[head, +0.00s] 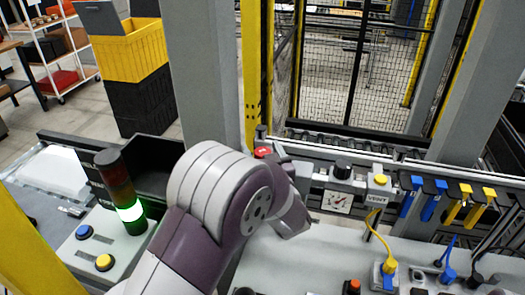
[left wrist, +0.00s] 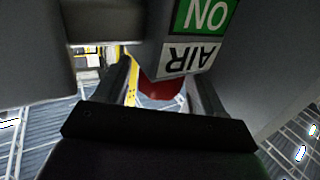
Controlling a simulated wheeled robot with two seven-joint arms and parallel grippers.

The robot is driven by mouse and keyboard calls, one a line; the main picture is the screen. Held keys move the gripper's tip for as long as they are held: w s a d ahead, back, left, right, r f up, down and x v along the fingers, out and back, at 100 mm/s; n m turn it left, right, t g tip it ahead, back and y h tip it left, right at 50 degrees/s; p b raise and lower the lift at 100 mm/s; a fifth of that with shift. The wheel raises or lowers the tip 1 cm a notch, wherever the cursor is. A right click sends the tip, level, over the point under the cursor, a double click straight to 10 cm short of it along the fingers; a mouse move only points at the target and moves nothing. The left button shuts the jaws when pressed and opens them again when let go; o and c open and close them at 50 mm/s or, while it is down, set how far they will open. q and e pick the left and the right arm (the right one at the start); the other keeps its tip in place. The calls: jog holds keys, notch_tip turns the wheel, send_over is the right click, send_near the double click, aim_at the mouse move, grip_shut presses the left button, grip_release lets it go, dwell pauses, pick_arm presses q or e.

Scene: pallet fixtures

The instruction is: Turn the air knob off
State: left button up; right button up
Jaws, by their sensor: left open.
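The red air knob (head: 263,152) shows in the head view at the left end of the fixture's rear rail, just beyond my left wrist. In the left wrist view the red knob (left wrist: 162,92) shows between the fingers of my left gripper (left wrist: 160,84), below the upside-down AIR label (left wrist: 190,58) and green ON label (left wrist: 205,14). The gripper is open; whether a finger touches the knob I cannot tell. In the head view my left wrist and forearm hide much of the gripper. My right gripper is not in view.
A pressure gauge (head: 337,203) and a yellow VENT button (head: 380,180) sit right of the knob. Blue (head: 433,200) and yellow (head: 480,207) clips stand farther right. A lit stack light (head: 130,212) and a grey post (head: 205,75) stand to the left.

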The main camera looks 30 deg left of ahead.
pick_arm(q)
jog(key=c, duration=1)
jog(key=shift+o, duration=0.2)
jog(key=m+t+h+b, duration=0.1)
jog(key=h+b, duration=0.1)
jog(key=m+t+h+b, duration=0.2)
jog(key=shift+f+h, duration=0.2)
jog(key=shift+h, duration=0.2)
jog(key=m+t+h+b, duration=0.1)
jog(key=m+h+b, duration=0.1)
jog(key=shift+r+h, duration=0.1)
jog(key=shift+h, duration=0.2)
jog(key=shift+r+m+h+b, duration=0.1)
jog(key=shift+m+h+b, duration=0.25)
jog(key=shift+m+h, duration=0.05)
jog(key=shift+t, duration=0.3)
